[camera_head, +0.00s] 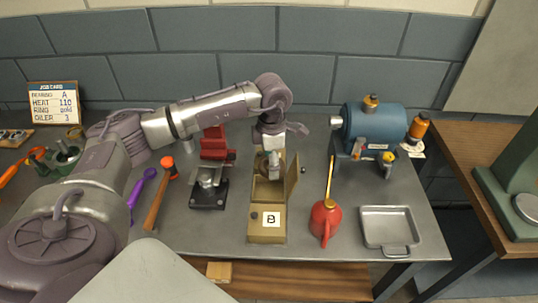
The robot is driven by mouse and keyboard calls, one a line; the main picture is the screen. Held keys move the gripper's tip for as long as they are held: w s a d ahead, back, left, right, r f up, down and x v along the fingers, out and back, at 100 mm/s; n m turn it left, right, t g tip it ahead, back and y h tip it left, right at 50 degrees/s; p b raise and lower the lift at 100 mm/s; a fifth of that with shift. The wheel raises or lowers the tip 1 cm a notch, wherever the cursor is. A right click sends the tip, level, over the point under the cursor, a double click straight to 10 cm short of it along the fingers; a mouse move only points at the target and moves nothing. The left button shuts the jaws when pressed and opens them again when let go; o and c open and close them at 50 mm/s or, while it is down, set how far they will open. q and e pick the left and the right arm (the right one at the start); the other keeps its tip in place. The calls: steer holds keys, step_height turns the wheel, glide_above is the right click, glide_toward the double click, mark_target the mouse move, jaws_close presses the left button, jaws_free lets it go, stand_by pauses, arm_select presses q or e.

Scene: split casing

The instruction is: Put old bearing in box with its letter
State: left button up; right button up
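A tan box (267,229) stands mid-bench with a white label reading B (271,219) on its front part. A tan flap or lid (291,177) stands upright at its right side. My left gripper (273,168) points down over the box's open rear part. Something grey shows at its tips, but I cannot tell whether it is the fingers or a held bearing. I cannot make out the old bearing elsewhere. The job card (54,102) at the back left reads Bearing A, Heat 110, Ring gold, Oiler 3. My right gripper is out of view.
A red vise-like tool (214,143) and a dark stand (208,193) are left of the box, with a hammer (155,205) beyond. A red oiler (325,220), a grey tray (388,226) and a blue motor casing (374,126) are to the right.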

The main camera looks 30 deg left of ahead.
arm_select(q)
steer(key=f+n+b, duration=0.1)
steer(key=f, duration=0.1)
steer(key=a+f+b, duration=0.1)
steer(key=f+b, duration=0.1)
steer(key=f, duration=0.1)
steer(key=f+n+b, duration=0.1)
steer(key=f+b, duration=0.1)
steer(key=shift+w+a+f+n, duration=0.15)
steer(key=shift+w+f+n, duration=0.1)
steer(key=shift+w+n, duration=0.1)
steer(key=shift+f+b, duration=0.6)
steer(key=shift+f, duration=0.2)
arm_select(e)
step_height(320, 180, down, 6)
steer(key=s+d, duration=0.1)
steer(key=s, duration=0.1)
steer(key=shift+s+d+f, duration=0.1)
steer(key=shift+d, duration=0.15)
arm_select(q)
steer(key=o, duration=1.4)
